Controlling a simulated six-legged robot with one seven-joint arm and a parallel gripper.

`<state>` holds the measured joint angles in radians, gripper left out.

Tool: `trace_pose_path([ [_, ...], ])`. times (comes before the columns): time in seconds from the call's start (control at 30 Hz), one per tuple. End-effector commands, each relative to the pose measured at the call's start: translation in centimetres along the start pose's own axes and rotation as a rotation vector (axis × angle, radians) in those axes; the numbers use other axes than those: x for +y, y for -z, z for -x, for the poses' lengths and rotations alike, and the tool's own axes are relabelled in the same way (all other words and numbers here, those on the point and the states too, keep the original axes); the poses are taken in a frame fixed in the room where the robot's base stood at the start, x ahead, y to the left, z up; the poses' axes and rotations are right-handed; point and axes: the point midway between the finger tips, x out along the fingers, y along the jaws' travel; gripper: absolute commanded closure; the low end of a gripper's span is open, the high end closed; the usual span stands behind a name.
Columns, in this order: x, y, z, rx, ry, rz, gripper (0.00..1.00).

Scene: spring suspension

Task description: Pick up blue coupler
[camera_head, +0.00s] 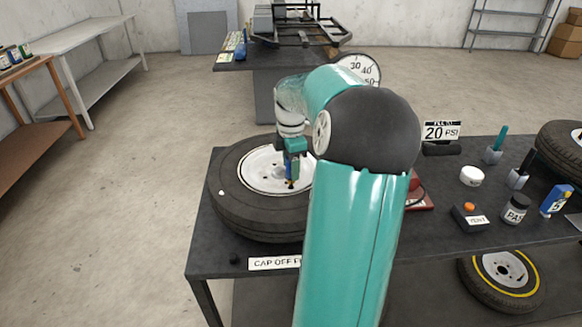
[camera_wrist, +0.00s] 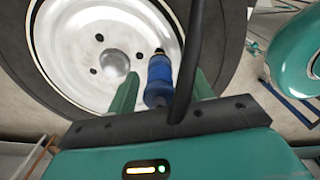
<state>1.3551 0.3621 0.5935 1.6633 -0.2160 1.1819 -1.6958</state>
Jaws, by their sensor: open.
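The blue coupler (camera_wrist: 158,80) stands between the two green fingers of my open gripper (camera_wrist: 167,74) in the wrist view. A gap shows between it and the left finger; a black hose-like strip hides part of its right side. In the head view the blue coupler (camera_head: 291,166) is over the white rim of the tire (camera_head: 232,212), just below my gripper (camera_head: 294,148). Its dark and yellowish tip points down toward the rim. I cannot tell whether the tip touches the rim or valve.
The tire lies flat on a dark workbench (camera_head: 203,256). A pressure gauge (camera_head: 359,68), a "20 PSI" sign (camera_head: 441,131), a vent button box (camera_head: 469,216), a black jar (camera_head: 515,208) and a white tub (camera_head: 471,176) stand to the right. My arm hides the bench's middle.

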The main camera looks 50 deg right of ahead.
Motion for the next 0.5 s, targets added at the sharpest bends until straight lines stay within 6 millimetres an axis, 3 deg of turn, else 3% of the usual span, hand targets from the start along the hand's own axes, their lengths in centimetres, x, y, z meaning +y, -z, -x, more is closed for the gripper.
trace_pose_path([
  [0.17, 0.01, 0.0, 0.0, 0.0, 0.0, 0.0, 0.49],
  [0.4, 0.0, 0.0, 0.02, 0.0, 0.0, 0.0, 0.96],
  [0.5, 0.01, 0.0, 0.04, 0.0, 0.0, 0.0, 1.0],
])
